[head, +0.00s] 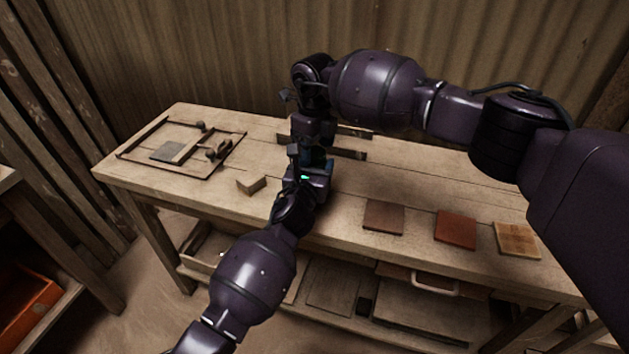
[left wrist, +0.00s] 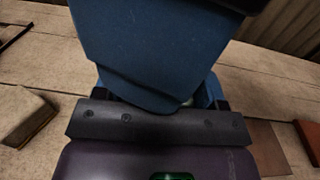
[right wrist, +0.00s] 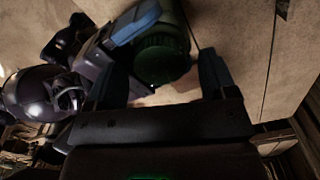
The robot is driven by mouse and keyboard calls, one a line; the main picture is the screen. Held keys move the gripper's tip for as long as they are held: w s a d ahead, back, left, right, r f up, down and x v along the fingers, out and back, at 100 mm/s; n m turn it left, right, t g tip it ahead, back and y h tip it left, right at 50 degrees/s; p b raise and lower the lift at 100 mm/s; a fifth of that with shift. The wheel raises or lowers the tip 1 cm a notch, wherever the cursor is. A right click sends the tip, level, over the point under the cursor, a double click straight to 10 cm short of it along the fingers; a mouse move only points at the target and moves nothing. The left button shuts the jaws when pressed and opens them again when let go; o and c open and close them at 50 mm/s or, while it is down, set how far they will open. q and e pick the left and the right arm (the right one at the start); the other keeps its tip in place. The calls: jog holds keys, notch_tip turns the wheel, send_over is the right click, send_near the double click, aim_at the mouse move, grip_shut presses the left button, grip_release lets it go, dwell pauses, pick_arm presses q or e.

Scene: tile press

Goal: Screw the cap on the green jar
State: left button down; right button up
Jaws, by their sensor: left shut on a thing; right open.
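The green jar (right wrist: 174,24) shows in the right wrist view as a dark green round body. A ribbed dark green round end, which looks like the cap (right wrist: 160,60), is on its near side; I cannot tell how tightly it sits. My right gripper (right wrist: 178,45) is open, its blue fingers apart on either side of the ribbed end. My left gripper (head: 306,172) is shut on the jar at the middle of the bench. In the head view the grippers hide the jar. In the left wrist view a large blue finger covers most of it.
The wooden bench (head: 340,210) carries a framed press (head: 128,150) at the left and an angled wooden block (head: 251,186). Brown (head: 384,217), red (head: 456,229) and tan (head: 516,240) tiles lie at the front right. Dark bars (head: 350,154) lie behind the grippers.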

jog(key=shift+r, duration=2.15)
jog(key=shift+c, duration=0.2)
jog(key=shift+w+r+n, duration=0.15)
jog(key=shift+r, duration=0.4)
jog(key=shift+w+r+n, duration=0.15)
jog(key=shift+r, duration=0.4)
jog(key=n, duration=0.1)
jog(key=r+n, duration=0.1)
jog(key=n, duration=0.1)
jog(key=shift+s+r+n, duration=0.1)
jog(key=shift+n, duration=0.2)
jog(key=n, duration=0.4)
jog(key=shift+s, duration=0.2)
jog(key=shift+f, duration=3.95)
